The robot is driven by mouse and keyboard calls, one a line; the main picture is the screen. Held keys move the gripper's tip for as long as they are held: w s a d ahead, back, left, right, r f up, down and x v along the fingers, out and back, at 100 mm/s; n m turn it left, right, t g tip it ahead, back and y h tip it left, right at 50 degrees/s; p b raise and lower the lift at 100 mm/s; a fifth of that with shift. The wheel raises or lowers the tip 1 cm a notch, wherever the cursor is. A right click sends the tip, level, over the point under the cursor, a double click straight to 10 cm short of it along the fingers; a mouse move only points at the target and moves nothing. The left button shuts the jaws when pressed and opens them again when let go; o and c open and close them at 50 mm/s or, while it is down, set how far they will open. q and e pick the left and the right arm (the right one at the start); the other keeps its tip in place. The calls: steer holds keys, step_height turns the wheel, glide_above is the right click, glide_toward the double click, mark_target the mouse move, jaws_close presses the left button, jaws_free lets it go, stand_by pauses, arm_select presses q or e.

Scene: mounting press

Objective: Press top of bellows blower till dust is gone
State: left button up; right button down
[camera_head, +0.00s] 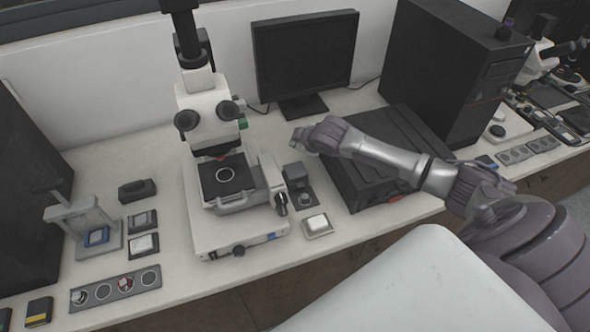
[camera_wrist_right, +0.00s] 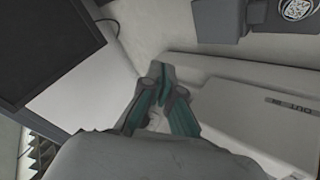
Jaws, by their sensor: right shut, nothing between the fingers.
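A small dark grey device that looks like the bellows blower (camera_head: 294,171) stands just right of the microscope. Its round plate (camera_head: 305,199) lies at its front. In the right wrist view a grey block, seemingly the blower (camera_wrist_right: 218,20), is at the top edge, partly cut off. The round plate (camera_wrist_right: 297,9) beside it carries pale specks that look like dust. My right gripper (camera_head: 299,137) is behind and above the blower, apart from it. Its fingers (camera_wrist_right: 160,88) are shut and empty. My left gripper is not in view.
A monitor (camera_head: 303,55) is behind, a black case (camera_head: 375,160) to the right. A small white-topped box (camera_head: 317,224) sits in front.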

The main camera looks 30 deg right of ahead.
steer(key=b, duration=0.7)
glide_above(294, 168)
steer(key=s, duration=0.1)
steer(key=f, duration=0.7)
steer(key=shift+s, duration=0.2)
steer(key=shift+f+b, duration=0.4)
steer(key=shift+f, duration=0.4)
steer(key=shift+f, duration=0.15)
steer(key=shift+f, duration=0.3)
steer(key=shift+f+b, duration=0.35)
steer(key=shift+f, duration=0.5)
stand_by(0.3)
steer(key=shift+r, duration=0.15)
stand_by(0.3)
steer(key=shift+r+p, duration=1.1)
steer(key=shift+p, duration=0.2)
